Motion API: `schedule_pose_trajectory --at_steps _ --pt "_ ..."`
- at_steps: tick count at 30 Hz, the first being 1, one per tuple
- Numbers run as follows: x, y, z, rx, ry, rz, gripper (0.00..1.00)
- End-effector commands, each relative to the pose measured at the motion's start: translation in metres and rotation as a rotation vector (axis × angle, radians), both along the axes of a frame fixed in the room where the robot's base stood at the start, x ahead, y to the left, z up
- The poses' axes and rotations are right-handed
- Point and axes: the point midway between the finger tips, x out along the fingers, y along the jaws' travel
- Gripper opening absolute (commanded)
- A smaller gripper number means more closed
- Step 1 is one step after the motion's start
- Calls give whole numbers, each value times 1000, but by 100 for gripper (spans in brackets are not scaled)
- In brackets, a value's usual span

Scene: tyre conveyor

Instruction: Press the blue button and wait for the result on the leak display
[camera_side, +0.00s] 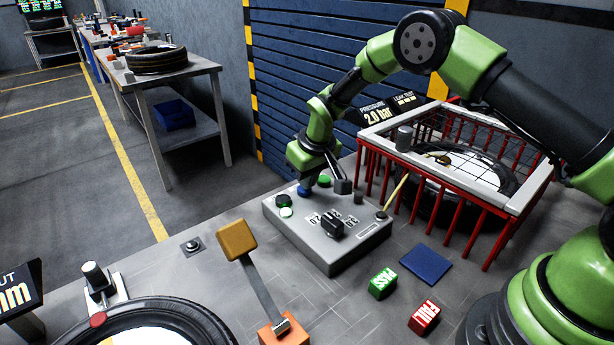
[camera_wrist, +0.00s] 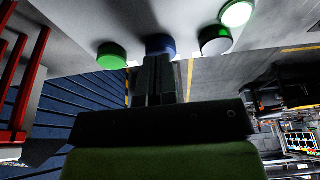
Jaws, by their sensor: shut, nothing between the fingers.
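The blue button (camera_side: 304,191) is on the grey control box (camera_side: 340,262), between a green button and a dark button. In the wrist view the blue button (camera_wrist: 160,42) is right at the tips of my shut fingers, which partly hide it. My gripper (camera_side: 307,184) is shut and empty, pointing down at the blue button. The fingers (camera_wrist: 157,62) look at or very near its top; I cannot tell whether it is pressed in. The leak display (camera_side: 405,99) behind the box reads "LEAK TEST" with dashes, beside "PRESSURE 2.0 bar".
A green button (camera_side: 324,181), a dark button (camera_side: 283,200) and a lit whitish-green lamp (camera_side: 286,212) are close by. A black knob (camera_side: 333,229) is on the box. A red cage (camera_side: 470,217) holds a tyre. PASS (camera_side: 383,283) and FAIL (camera_side: 425,317) blocks lie in front.

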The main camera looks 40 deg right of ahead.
Motion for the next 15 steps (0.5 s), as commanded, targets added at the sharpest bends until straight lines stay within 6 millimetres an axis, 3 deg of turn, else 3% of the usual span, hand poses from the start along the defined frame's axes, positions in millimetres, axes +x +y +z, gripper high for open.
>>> schedule_pose_trajectory --at_steps 6,15 --pt "0 0 -21 0 2 0 0" --pt "-3 0 -24 0 10 1 0"
